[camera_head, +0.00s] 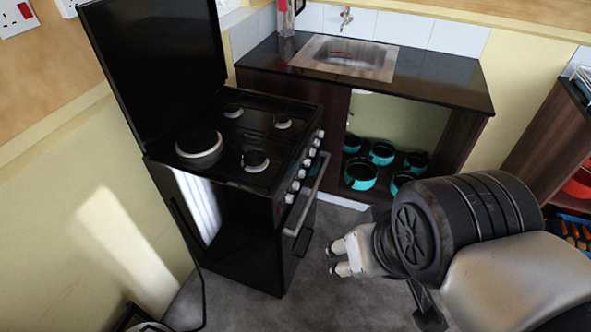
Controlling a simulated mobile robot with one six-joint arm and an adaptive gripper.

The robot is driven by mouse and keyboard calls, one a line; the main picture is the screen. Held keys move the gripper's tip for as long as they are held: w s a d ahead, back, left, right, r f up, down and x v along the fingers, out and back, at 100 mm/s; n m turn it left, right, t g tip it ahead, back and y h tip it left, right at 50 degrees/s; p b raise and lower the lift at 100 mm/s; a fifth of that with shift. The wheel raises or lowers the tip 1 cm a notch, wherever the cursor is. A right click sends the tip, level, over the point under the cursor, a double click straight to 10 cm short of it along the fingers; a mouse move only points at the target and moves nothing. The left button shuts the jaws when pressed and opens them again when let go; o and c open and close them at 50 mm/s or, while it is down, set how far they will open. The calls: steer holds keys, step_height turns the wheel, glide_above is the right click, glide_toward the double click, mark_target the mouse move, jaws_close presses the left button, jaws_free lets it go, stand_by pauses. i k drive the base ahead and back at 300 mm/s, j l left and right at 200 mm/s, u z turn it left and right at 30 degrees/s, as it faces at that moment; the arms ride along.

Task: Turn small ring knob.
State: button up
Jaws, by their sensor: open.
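The black stove (230,215) stands at left centre, its glass lid (155,70) raised. A row of several silver knobs (296,185) runs along its front panel, above the oven handle (305,210). Which knob is the small ring knob I cannot tell; no markings are readable. On the hob are a large ring (198,145) and smaller rings, including one near the front (255,160). My gripper (334,258) is open and empty, right of the stove front, lower in the picture than the knobs and apart from them.
A dark counter (440,80) with a steel sink (345,58) adjoins the stove. Teal pots (361,174) stand on the open shelf below it. A wooden shelf unit (548,140) is at right. Grey floor (330,220) lies open before the stove.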

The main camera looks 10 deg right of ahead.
mark_target(296, 186)
steer(key=i+l+u, duration=0.1)
steer(key=i, duration=0.35)
steer(key=i+l+u, duration=0.1)
steer(key=i+l, duration=0.15)
steer(key=i, duration=0.15)
